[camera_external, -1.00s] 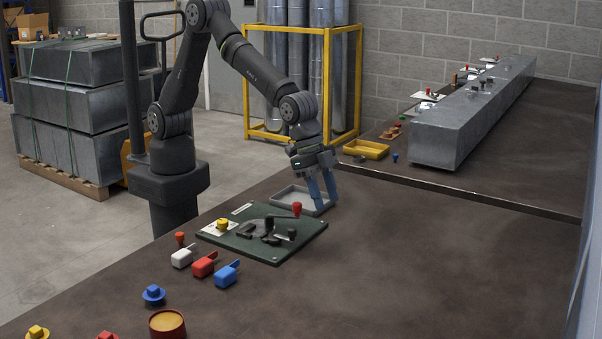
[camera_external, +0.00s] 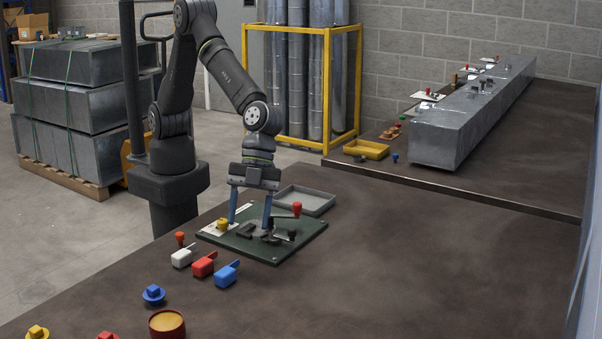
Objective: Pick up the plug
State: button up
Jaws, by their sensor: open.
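My gripper (camera_external: 250,217) is open, pointing down over the green board (camera_external: 285,251). Its two blue fingers are spread left and right, low over the board; whether they touch it I cannot tell. The board carries a clamp with a red handle (camera_external: 296,209), a small yellow knob (camera_external: 222,224) on a white plate and dark parts (camera_external: 246,231) between and in front of the fingers. Plug-like pieces stand on the table: a blue one (camera_external: 154,294), a yellow one (camera_external: 38,332) and a red one (camera_external: 107,336) cut by the frame edge. Which is the plug, I cannot tell.
White (camera_external: 182,257), red (camera_external: 203,265) and blue (camera_external: 227,274) handled pieces, a red-orange knob (camera_external: 180,238) and a round red container (camera_external: 167,324) stand in front-left. The table's right side is clear.

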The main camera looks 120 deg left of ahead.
jog(key=s+d+r+m+g+h, duration=0.25)
jog(key=s+d+m, duration=0.4)
jog(key=d, duration=0.45)
send_near(153, 287)
jog(key=shift+m+t+h, duration=0.25)
jog(key=shift+m+h, duration=0.1)
jog(key=shift+h, duration=0.1)
jog(key=x, duration=0.4)
jog(key=shift+f, duration=0.6)
jog(key=shift+s+x, duration=0.2)
jog(key=shift+x, duration=2.45)
jog(key=c, duration=0.8)
